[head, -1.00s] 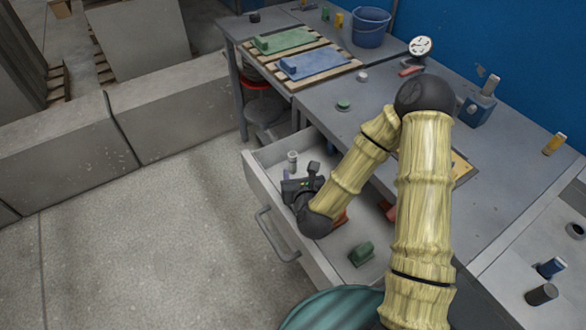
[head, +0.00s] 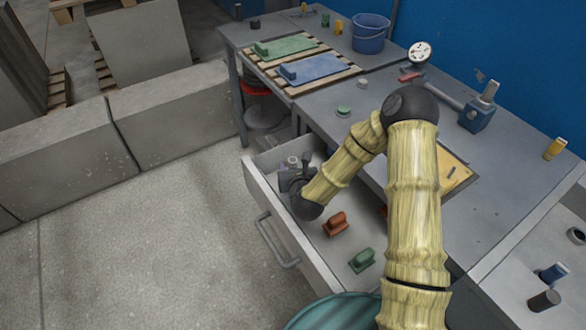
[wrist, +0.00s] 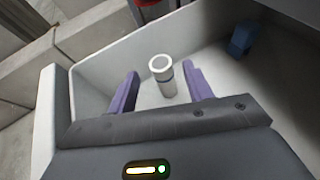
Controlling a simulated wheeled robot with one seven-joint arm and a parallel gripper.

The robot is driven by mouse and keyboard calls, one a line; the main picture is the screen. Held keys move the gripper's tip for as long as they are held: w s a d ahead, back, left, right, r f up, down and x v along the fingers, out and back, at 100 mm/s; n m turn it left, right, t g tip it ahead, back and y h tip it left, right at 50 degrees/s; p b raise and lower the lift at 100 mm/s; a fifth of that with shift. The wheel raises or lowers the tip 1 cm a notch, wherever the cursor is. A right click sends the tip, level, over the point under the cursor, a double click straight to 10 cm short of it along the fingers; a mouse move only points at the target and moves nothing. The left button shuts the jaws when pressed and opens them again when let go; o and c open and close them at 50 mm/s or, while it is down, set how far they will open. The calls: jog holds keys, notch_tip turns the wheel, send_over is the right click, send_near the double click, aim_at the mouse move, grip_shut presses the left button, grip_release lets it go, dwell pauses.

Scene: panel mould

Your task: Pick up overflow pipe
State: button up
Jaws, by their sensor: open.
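In the head view the pipe (head: 293,161) shows only in part, at the drawer's far end beside my gripper. My gripper (wrist: 161,71) is open, its two purple fingers apart. In the wrist view the pipe stands in line with the gap between them, its top beyond the fingertips; I see no contact. My gripper also shows over the drawer in the head view (head: 292,176).
The drawer (head: 252,190) has raised walls close around my gripper. It also holds an orange block (head: 337,223), a green block (head: 362,259) and a blue object (wrist: 241,38). The workbench (head: 325,105) overhangs its right side. Open floor lies left.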

aim_at(293, 164)
jog(key=shift+x, duration=2.2)
jog(key=shift+s+d+f, duration=0.1)
jog(key=shift+f, duration=0.1)
jog(key=c, duration=1.1)
jog(key=shift+r, duration=0.1)
notch_tip(293, 164, up, 10)
jog(key=shift+f+p, duration=0.1)
jog(key=shift+p, duration=0.35)
